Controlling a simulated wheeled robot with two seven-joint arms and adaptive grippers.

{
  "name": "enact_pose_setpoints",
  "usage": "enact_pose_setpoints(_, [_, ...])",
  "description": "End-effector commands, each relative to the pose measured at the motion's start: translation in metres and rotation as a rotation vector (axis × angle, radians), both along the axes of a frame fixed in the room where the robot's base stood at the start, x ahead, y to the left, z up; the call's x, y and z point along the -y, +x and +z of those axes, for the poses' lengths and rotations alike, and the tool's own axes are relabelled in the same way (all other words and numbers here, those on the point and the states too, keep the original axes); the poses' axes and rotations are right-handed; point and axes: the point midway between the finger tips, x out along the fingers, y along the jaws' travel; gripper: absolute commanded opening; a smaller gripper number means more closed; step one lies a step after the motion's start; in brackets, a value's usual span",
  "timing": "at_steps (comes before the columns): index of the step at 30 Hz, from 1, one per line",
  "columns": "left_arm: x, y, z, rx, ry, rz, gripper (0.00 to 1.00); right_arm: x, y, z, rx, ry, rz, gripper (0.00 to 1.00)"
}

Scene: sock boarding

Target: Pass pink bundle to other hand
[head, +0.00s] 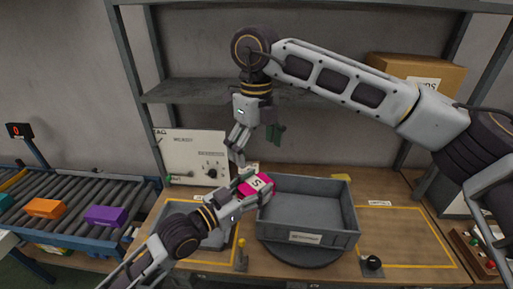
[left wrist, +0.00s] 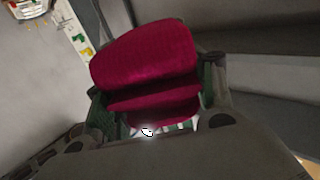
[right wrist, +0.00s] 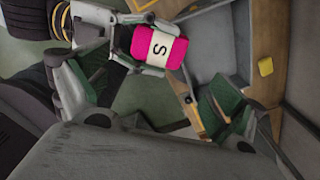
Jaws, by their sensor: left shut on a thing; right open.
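The pink bundle (head: 258,184) has a white band marked S. My left gripper (head: 246,185) is shut on it and holds it by the left end of the grey bin. In the left wrist view the folded pink bundle (left wrist: 145,58) sits between the green-padded fingers. My right gripper (head: 257,143) is open and empty, pointing down above the bundle and apart from it. In the right wrist view the bundle (right wrist: 160,48) shows beyond the gap between my right fingers (right wrist: 155,100), toward the top of the picture, with the S band facing this camera.
The grey bin (head: 309,238) stands on a dark round base on the wooden table and looks empty. A white panel with a knob (head: 190,157) stands behind at left. A conveyor with an orange pack (head: 45,208) and a purple pack (head: 106,215) is at far left. Shelving is behind.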

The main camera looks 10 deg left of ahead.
Motion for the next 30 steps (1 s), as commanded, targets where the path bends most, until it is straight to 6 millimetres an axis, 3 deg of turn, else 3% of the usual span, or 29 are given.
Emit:
enact_pose_setpoints(14, [0.0, 0.0, 0.0, 0.001, -0.001, 0.0, 0.29, 0.0, 0.0, -0.018, -0.001, 0.002, 0.0, 0.95])
enact_pose_setpoints(30, [0.0, 0.0, 0.0, 0.001, -0.001, 0.0, 0.29, 0.0, 0.0, -0.082, -0.002, 0.001, 0.0, 0.95])
